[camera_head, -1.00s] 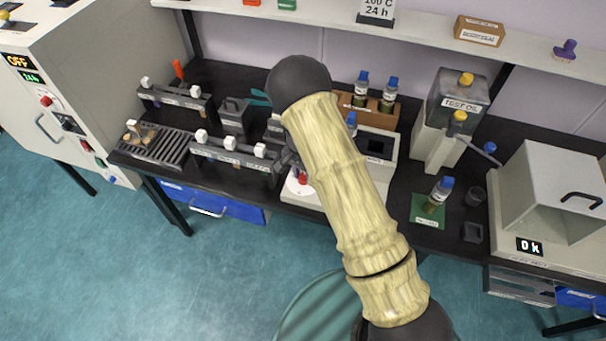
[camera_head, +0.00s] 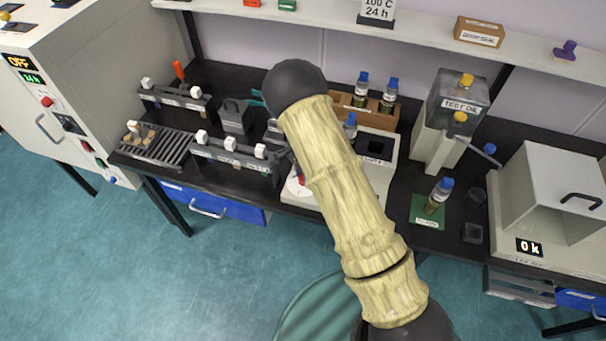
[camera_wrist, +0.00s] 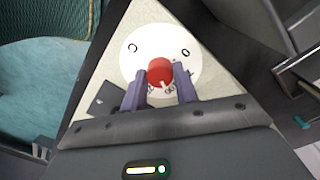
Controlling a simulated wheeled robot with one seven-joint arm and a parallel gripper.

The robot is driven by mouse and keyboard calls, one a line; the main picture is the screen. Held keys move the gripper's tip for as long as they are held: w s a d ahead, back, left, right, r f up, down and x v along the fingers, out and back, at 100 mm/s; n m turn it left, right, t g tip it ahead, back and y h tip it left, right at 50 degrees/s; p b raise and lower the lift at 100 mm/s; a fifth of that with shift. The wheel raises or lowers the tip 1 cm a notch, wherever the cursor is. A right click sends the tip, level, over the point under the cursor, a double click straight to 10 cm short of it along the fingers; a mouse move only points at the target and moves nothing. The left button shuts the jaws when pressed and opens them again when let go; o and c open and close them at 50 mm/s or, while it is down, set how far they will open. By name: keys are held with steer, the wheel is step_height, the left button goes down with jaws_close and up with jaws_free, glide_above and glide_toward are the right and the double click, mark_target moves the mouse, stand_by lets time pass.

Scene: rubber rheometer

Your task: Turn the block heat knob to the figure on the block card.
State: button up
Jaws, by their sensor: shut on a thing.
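A red knob (camera_wrist: 160,72) sits on a round white dial (camera_wrist: 134,50) in the wrist view. My gripper (camera_wrist: 159,82) has its two grey fingers on either side of the knob and is shut on it. Dark marks show on the dial, partly hidden by the fingers, and I cannot read the setting. In the head view my arm covers most of the device; a bit of the red knob (camera_head: 301,181) and white dial (camera_head: 294,188) shows at its left edge. I cannot make out the block card.
A rack with white-topped clamps (camera_head: 232,158) stands left of the dial. A bottle on a green mat (camera_head: 428,222), a test oil tank (camera_head: 460,95) and a grey box oven (camera_head: 550,185) stand to the right. A shelf (camera_head: 420,22) runs above.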

steer(key=shift+w, duration=0.1)
steer(key=o, duration=1)
steer(key=shift+c, duration=0.2)
step_height(320, 180, up, 18)
steer(key=b, duration=0.2)
steer(key=shift+w+a+f, duration=0.25)
